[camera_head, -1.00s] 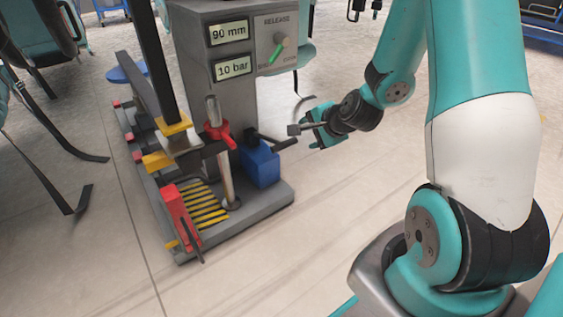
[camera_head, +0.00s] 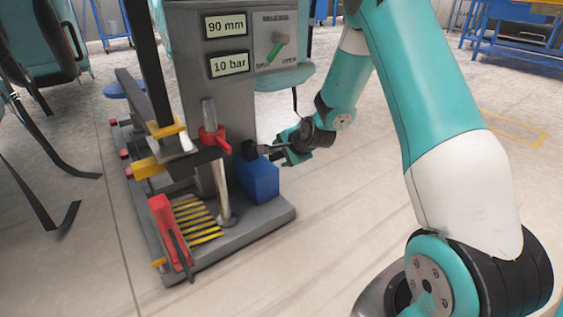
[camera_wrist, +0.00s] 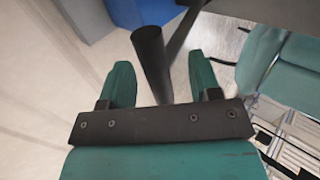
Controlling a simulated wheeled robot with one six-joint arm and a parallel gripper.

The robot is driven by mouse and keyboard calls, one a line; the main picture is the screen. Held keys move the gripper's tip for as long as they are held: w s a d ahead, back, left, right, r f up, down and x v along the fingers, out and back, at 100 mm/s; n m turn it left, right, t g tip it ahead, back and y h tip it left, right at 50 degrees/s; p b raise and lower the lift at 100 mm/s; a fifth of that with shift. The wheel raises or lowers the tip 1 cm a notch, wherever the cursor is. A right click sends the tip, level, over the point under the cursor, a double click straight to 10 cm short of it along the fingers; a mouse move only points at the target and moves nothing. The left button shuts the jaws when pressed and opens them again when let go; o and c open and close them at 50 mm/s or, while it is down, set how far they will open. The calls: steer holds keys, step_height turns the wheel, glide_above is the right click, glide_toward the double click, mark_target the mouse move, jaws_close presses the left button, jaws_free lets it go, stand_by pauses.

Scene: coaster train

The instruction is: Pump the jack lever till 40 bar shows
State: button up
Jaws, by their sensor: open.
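The jack stand (camera_head: 185,80) shows 90 mm on its upper display (camera_head: 226,26) and 10 bar on its lower display (camera_head: 229,64). A blue pump block (camera_head: 259,179) sits on its base, with the dark jack lever (camera_head: 252,150) at its top. My gripper (camera_head: 281,151) is at the lever, right of the block. In the wrist view the lever (camera_wrist: 151,52) stands between the two teal fingers of my gripper (camera_wrist: 161,76), with gaps on both sides. The gripper is open. The lever's near end is partly hidden behind the gripper body.
A red clamp handle (camera_head: 214,138) and a red block (camera_head: 166,222) are on the jack's left side. Black straps (camera_head: 65,160) hang at the left. Floor right of the base is clear.

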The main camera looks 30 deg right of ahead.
steer(key=shift+w+f, duration=0.5)
steer(key=shift+w, duration=0.05)
jaws_close()
steer(key=shift+s+f, duration=0.35)
steer(key=shift+f, duration=0.5)
jaws_free()
